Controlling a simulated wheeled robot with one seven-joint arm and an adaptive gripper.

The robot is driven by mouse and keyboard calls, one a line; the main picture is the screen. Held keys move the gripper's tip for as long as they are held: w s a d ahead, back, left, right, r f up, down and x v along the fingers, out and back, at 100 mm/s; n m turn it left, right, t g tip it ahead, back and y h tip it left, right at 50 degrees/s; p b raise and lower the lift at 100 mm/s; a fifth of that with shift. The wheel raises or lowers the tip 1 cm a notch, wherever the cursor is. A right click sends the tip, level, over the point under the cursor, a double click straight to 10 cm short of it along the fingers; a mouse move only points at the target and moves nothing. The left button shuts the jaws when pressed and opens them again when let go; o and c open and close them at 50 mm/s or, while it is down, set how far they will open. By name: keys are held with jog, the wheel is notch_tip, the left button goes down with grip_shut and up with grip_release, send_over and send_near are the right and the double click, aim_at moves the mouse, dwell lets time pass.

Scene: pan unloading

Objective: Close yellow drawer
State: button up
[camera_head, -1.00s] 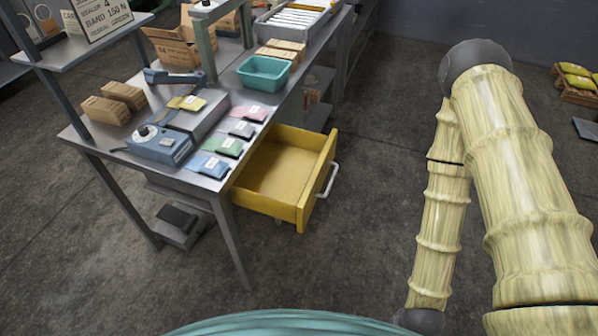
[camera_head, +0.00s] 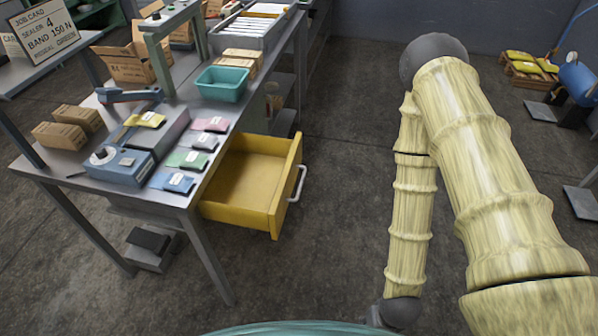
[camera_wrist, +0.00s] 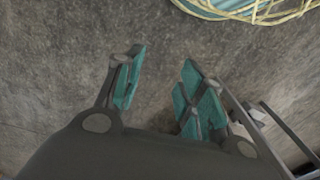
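The yellow drawer (camera_head: 243,184) is pulled out from under the right side of the metal workbench (camera_head: 82,178). It looks empty, and a pale bar handle (camera_head: 297,184) is on its front panel. My gripper (camera_wrist: 160,85) shows in the wrist view with its two teal-padded fingers spread apart. Nothing is between them, only grey floor beyond. In the head view my arm stands to the right of the drawer, well apart from it, and the gripper itself is not visible there.
The bench carries a teal bin (camera_head: 221,84), a blue sealing device (camera_head: 119,165), coloured packets and cardboard boxes. Bare floor (camera_head: 335,215) lies between the drawer and my arm. Pallets with yellow sacks (camera_head: 531,63) and a blue cylinder (camera_head: 577,76) stand at the far right.

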jog(key=shift+m+t+y, duration=0.7)
jog(key=shift+t, duration=0.1)
jog(key=w+a+f+b, duration=0.1)
jog(key=w, duration=0.1)
jog(key=w+a+f+b, duration=0.1)
jog(key=w, duration=0.1)
jog(key=w+a+f+b, duration=0.1)
jog(key=w+f, duration=0.1)
jog(key=shift+w+a, duration=0.1)
jog(key=shift+w, duration=0.15)
grip_shut()
jog(key=m+t+y+b, duration=0.7)
jog(key=m+t+b, duration=0.45)
jog(key=b, duration=0.95)
send_near(301, 152)
jog(key=w+d+f+n+t, duration=0.1)
jog(key=w+n+t, duration=0.1)
jog(key=w, duration=0.1)
jog(key=shift+w+a+f, duration=0.1)
jog(key=shift+a, duration=0.8)
jog(key=shift+w+a+f, duration=0.1)
jog(key=shift+w+a, duration=0.05)
jog(key=shift+a, duration=0.7)
